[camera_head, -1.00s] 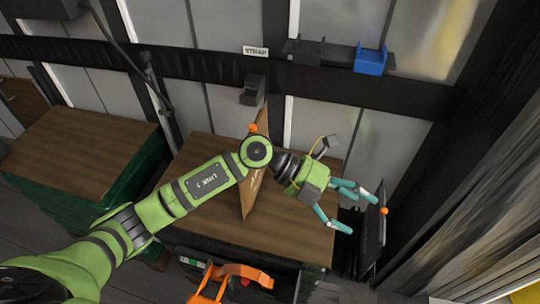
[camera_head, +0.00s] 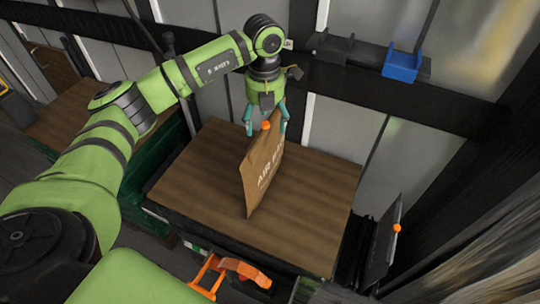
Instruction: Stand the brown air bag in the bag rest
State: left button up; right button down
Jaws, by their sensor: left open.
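The brown air bag (camera_head: 261,170), with pale printing and an orange valve (camera_head: 265,126) at its top, stands upright on edge on a wooden-topped surface (camera_head: 310,210). My left gripper (camera_head: 266,120) points down at the bag's top end. Its teal fingers are open, one on each side of the orange valve. I cannot tell whether they touch the bag. A dark upright panel with an orange knob (camera_head: 384,240) stands beyond the surface's right edge. I cannot tell whether it is the bag rest. My right gripper is not in view.
A blue bin (camera_head: 402,66) and a dark bin (camera_head: 335,48) sit on the black wall rail. An orange handle-like object (camera_head: 230,270) is at the front edge. Another wooden top (camera_head: 75,112) lies left, partly behind my arm. The wooden top right of the bag is clear.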

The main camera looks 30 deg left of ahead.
aim_at(266, 158)
pick_arm(q)
jog(key=shift+s+f, duration=0.3)
jog(key=f+p, duration=0.1)
jog(key=f, duration=0.1)
jog(key=f+p, duration=0.1)
jog(key=f, duration=0.1)
jog(key=shift+s+a+f+p, duration=0.15)
jog(key=shift+s+f+p, duration=0.1)
jog(key=shift+p, duration=0.15)
jog(key=shift+w+f, duration=0.1)
jog(key=shift+f, duration=0.35)
jog(key=shift+c, duration=0.5)
grip_shut()
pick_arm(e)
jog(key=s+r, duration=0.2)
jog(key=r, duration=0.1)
